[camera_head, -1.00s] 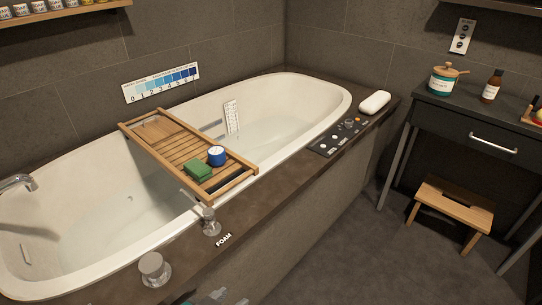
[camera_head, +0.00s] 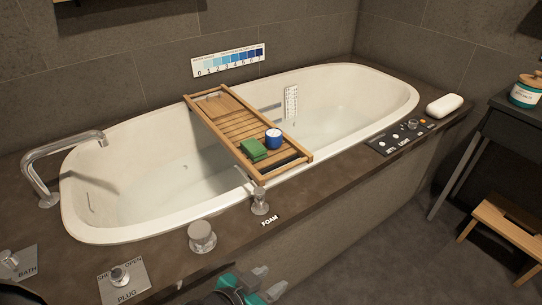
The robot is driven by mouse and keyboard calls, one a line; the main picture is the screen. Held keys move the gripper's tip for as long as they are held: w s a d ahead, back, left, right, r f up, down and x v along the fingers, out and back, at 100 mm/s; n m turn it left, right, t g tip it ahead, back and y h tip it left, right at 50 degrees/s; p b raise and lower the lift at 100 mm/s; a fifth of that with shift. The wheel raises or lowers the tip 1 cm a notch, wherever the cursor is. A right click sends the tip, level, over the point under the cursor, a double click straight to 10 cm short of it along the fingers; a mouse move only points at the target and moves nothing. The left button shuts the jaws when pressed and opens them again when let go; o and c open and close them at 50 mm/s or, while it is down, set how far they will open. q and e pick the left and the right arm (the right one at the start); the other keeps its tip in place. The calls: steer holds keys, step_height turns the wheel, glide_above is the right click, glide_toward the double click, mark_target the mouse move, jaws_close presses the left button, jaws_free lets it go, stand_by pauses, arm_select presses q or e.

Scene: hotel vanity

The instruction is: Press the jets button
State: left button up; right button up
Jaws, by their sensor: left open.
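A dark control panel (camera_head: 400,137) lies on the tub's near rim at the right. It carries small pale buttons, a knob and an orange button. The lettering on its front edge seems to read JETS and LIGHT, but it is small. The jets button (camera_head: 382,139) appears to be the pale one above the JETS lettering. My left gripper (camera_head: 245,288) shows only in part at the bottom edge, teal and dark, in front of the tub's side. It is open and well away from the panel. My right gripper is out of view.
A wooden tray (camera_head: 238,125) with a green sponge (camera_head: 252,150) and a blue tin (camera_head: 273,139) spans the bathtub (camera_head: 130,232). A tap (camera_head: 65,150), knobs and a FOAM dispenser (camera_head: 259,202) stand along the rim.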

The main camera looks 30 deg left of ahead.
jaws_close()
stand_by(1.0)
